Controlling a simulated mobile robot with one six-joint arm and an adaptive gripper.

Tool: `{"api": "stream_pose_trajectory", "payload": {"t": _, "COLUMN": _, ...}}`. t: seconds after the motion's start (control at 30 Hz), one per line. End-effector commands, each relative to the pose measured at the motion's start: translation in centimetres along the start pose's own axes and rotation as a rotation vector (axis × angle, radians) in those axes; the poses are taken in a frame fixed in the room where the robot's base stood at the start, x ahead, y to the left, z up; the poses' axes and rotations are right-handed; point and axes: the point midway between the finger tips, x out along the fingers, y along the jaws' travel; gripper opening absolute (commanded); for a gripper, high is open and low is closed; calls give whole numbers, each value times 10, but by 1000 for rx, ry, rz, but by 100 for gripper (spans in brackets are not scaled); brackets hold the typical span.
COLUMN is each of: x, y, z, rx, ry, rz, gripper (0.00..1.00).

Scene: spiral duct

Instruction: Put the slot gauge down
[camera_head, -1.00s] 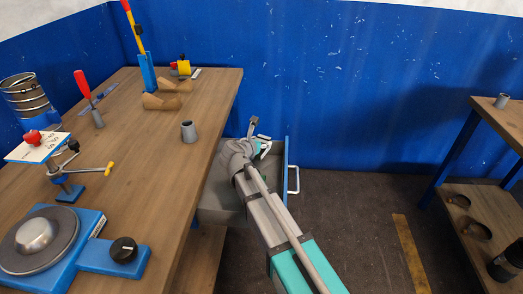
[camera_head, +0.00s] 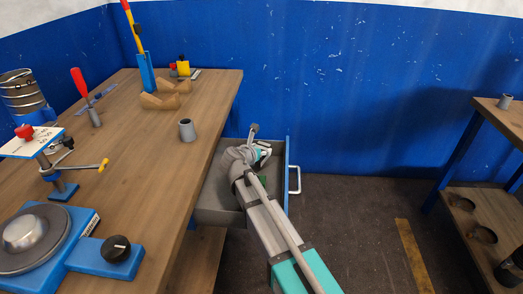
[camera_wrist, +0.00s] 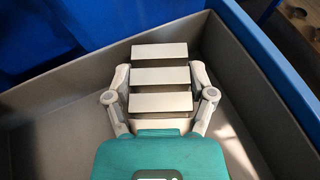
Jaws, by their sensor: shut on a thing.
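The slot gauge (camera_wrist: 160,77) is a pale metal piece with several flat bars and dark slots between them. In the wrist view it sits between the two fingers of my gripper (camera_wrist: 160,90), which is shut on it. Grey drawer floor (camera_wrist: 45,115) shows around and beyond it. I cannot tell whether the gauge touches the floor. In the head view my gripper (camera_head: 263,153) is over the open drawer (camera_head: 287,170), near its far right part. My arm hides the gauge there.
The workbench (camera_head: 160,170) lies left of the drawer, with a grey cup (camera_head: 187,130) near its edge. A blue wall (camera_head: 370,90) stands behind. The drawer has a white handle (camera_head: 296,180). Floor is clear to the right, up to a shelf table (camera_head: 500,125).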

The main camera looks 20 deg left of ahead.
Motion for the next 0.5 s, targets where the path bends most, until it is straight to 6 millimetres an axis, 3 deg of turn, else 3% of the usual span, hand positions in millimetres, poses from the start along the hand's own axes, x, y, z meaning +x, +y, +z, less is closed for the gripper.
{"api": "stream_pose_trajectory", "payload": {"t": 0.5, "x": 4, "y": 0, "z": -10, "rx": -1, "ry": -1, "rz": 0, "gripper": 10}}
